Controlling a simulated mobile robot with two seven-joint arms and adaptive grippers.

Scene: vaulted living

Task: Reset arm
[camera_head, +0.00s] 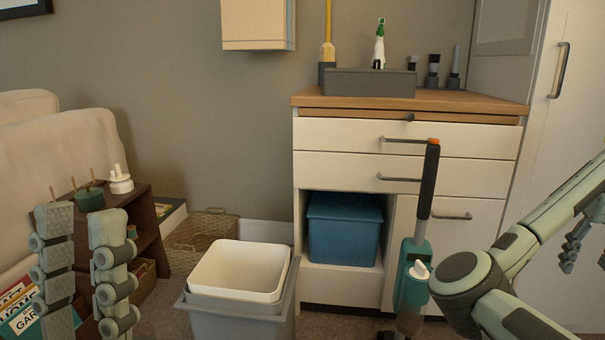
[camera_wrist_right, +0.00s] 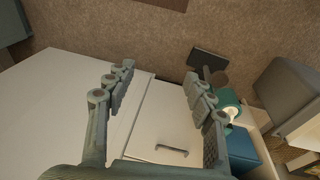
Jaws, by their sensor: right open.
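My left gripper (camera_head: 80,216) points up at the lower left of the head view, its two fingers apart with nothing held between them. Behind it are the sofa and a small dark shelf. My right arm comes in at the right of the head view, and its gripper (camera_head: 580,242) is partly cut off at the right edge. In the right wrist view, the right gripper (camera_wrist_right: 158,84) has its fingers spread wide, with nothing between them. Past the fingers are white cabinet fronts and the carpet.
A teal stick vacuum (camera_head: 413,277) stands beside my right forearm, before the white cabinet (camera_head: 330,170). A grey bin with a white liner (camera_head: 236,273) stands at centre. A blue box (camera_head: 344,232) fills a cabinet niche. A wicker basket (camera_head: 202,233) sits behind the bin.

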